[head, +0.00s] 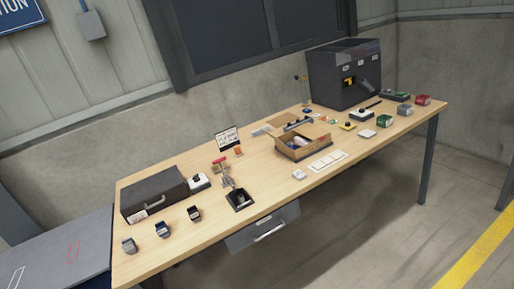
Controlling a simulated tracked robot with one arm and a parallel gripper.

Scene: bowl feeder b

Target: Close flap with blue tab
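An open cardboard box (290,153) stands on the wooden workbench, right of its middle. Its flaps (316,132) stand out around the opening, and small things show inside. A dark strip-like piece (298,123) lies at the box's back edge. The flaps are too small for me to make out a blue tab for certain. My gripper is not in the picture, and the bench is some distance in front of me.
The wooden bench (255,180) carries a dark case (153,193) at left, a red-handled clamp (222,168), a black tray (239,200), and a dark machine (343,75) at back right. A grey drawer (262,229) hangs below the front edge. Floor at right is clear.

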